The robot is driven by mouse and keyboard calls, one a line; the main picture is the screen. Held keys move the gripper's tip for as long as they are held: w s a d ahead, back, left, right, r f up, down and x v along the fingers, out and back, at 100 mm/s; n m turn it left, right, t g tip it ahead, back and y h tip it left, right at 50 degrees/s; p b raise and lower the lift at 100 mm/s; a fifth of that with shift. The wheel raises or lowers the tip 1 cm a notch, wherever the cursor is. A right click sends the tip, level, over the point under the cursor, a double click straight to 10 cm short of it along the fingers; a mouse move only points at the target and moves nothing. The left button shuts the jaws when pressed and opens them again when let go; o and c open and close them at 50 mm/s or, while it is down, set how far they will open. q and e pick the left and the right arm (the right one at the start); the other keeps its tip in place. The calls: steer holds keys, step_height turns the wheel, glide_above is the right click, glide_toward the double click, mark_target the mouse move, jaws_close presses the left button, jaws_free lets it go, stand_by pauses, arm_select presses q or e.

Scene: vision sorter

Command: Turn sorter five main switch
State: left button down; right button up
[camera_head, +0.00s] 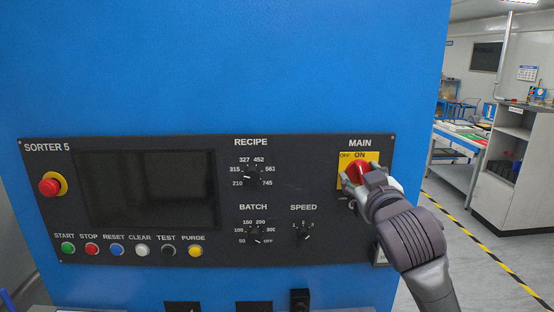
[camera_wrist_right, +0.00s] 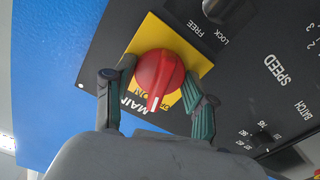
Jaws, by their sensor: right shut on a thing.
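The main switch (camera_head: 358,172) is a red rotary knob on a yellow plate (camera_head: 372,157) at the upper right of the black Sorter 5 panel (camera_head: 110,143). Its labels OFF and ON show above it in the head view. My right gripper (camera_head: 360,180) is shut on the knob, coming from the lower right. In the right wrist view the fingers (camera_wrist_right: 157,98) stand on both sides of the red knob (camera_wrist_right: 158,75). A marked ridge on the knob points toward the MAIN label side; its exact setting is hard to tell. My left gripper is not in view.
A LOCK/FREE knob (camera_wrist_right: 220,8) sits just below the yellow plate, mostly hidden in the head view. The recipe dial (camera_head: 252,176), batch dial (camera_head: 255,232), speed dial (camera_head: 304,231) and red emergency stop (camera_head: 49,187) are to the left. Open floor lies right of the cabinet.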

steer(key=n+p, duration=0.3)
steer(key=n, duration=0.2)
steer(key=shift+p, duration=0.35)
steer(key=shift+n+p, duration=0.35)
steer(key=shift+n, duration=0.35)
steer(key=o, duration=1.1)
steer(key=shift+s, duration=0.1)
steer(key=shift+s+d+p, duration=0.15)
steer(key=shift+s+p, duration=0.15)
steer(key=shift+s, duration=3.65)
